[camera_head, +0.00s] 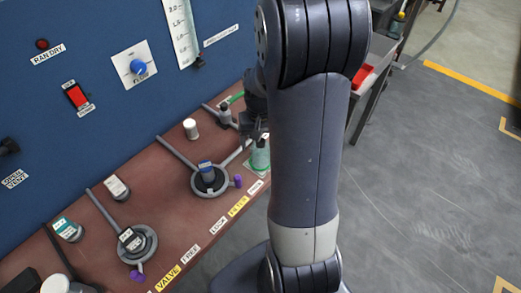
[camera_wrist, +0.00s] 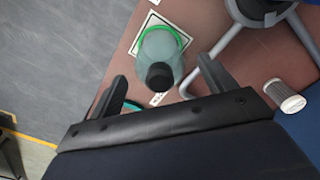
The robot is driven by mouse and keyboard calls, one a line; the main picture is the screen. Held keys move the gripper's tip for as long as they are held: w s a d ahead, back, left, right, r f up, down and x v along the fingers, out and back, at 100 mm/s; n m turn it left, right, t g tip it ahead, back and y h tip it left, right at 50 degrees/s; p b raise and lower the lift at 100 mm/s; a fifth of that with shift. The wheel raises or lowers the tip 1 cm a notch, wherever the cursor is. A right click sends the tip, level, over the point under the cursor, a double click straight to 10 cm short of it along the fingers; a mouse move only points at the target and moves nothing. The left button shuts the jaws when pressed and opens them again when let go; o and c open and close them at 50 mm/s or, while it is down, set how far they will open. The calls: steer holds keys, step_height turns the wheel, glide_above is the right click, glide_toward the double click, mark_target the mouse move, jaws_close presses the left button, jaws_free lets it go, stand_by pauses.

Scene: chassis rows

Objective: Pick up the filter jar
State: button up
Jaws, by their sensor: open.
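The filter jar looks to be the clear greenish jar (camera_wrist: 160,52) with a green ring and a dark cap, in the wrist view. It stands at the bench edge on a white marked square (camera_wrist: 143,28). In the head view the jar (camera_head: 261,158) shows just left of my arm, partly hidden by it. My gripper (camera_wrist: 162,70) is open, with one finger on each side of the jar's dark cap in the picture. In the head view my gripper (camera_head: 254,122) is above the jar. I cannot tell whether the fingers touch it.
A white ribbed cylinder (camera_wrist: 285,95) stands nearby on the brown bench (camera_head: 150,190). Grey ring stands, one holding a blue-topped part (camera_head: 207,172), are to the left. A blue panel (camera_head: 90,100) rises behind.

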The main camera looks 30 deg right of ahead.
steer(key=shift+c, duration=0.3)
steer(key=c, duration=1.3)
step_height(320, 180, up, 10)
steer(key=shift+r, duration=0.1)
